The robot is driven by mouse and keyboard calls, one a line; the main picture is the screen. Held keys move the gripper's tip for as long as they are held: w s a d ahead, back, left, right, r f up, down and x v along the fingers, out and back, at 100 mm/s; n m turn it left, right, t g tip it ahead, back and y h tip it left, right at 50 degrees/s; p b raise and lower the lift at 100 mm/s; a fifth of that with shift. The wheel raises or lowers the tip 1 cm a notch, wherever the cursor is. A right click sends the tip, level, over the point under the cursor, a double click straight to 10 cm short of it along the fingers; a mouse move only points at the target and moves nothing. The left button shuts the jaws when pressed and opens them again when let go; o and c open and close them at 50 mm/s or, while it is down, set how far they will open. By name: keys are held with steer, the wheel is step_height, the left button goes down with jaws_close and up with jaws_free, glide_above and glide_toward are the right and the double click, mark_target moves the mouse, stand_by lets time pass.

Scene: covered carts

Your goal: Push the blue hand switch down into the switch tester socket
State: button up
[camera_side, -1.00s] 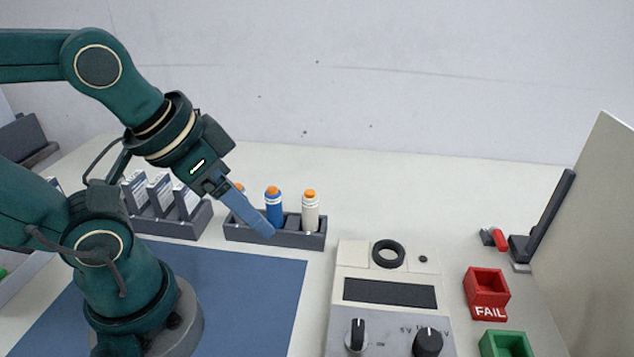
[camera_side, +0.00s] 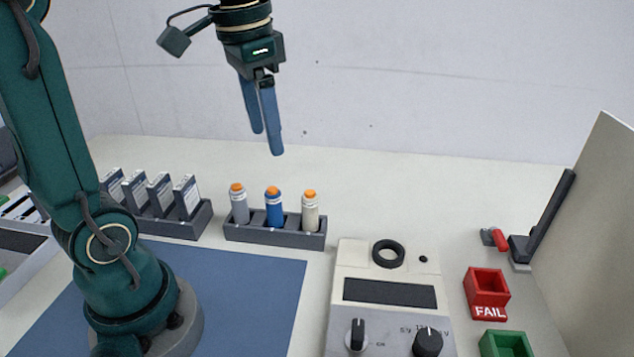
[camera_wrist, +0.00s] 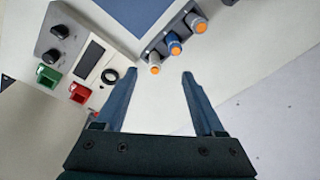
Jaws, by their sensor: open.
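The blue hand switch (camera_side: 274,208) has an orange top and stands upright in the middle of a dark rack (camera_side: 275,238), between a grey and a cream one. It also shows in the wrist view (camera_wrist: 174,46). The switch tester (camera_side: 390,290) is a pale box with a black ring socket (camera_side: 388,253) on its top; the socket also shows in the wrist view (camera_wrist: 110,76). My gripper (camera_side: 267,143) is open and empty, pointing down, high above and behind the rack.
A grey switch (camera_side: 239,205) and a cream switch (camera_side: 310,212) flank the blue one closely. A red FAIL bin (camera_side: 487,291) and a green bin (camera_side: 506,345) stand right of the tester. The blue mat (camera_side: 240,285) is clear.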

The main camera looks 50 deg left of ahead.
mark_target(273, 207)
steer(key=w+a+f+g, duration=0.2)
steer(key=a, duration=0.2)
steer(key=shift+m, duration=0.3)
step_height(273, 207, down, 16)
steer(key=shift+w+f, duration=0.1)
stand_by(0.4)
jaws_close()
